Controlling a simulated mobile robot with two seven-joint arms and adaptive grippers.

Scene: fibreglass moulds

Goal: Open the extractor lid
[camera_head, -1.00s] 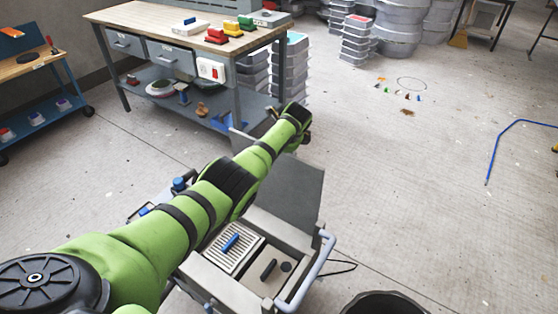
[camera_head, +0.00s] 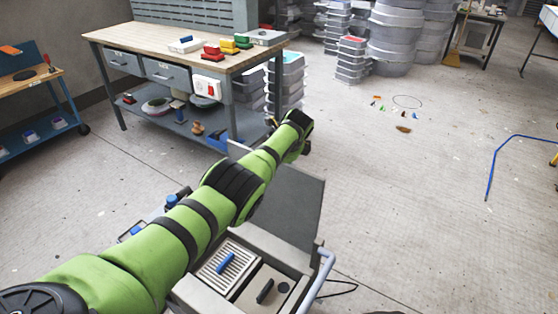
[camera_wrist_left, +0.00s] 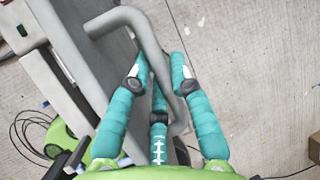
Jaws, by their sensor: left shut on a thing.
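The extractor (camera_head: 208,297) stands low in the head view, partly covered by my left arm. Its dark grey lid (camera_head: 291,207) is raised and slants up behind the box, leaving the top uncovered. My left arm (camera_head: 190,225) reaches across to the lid's far edge, where its gripper is mostly hidden. In the left wrist view my left gripper (camera_wrist_left: 160,83) has its teal fingers around a grey bent bar handle (camera_wrist_left: 138,22). The handle runs along a grey panel (camera_wrist_left: 75,50). My right gripper is out of view.
A blue handle (camera_head: 226,263) lies on a ribbed tray in the extractor. A grey-blue side rail (camera_head: 322,272) edges its right. A wooden workbench (camera_head: 150,38) stands behind at left, and stacked tubs (camera_head: 352,60) stand at the back. Open floor lies to the right.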

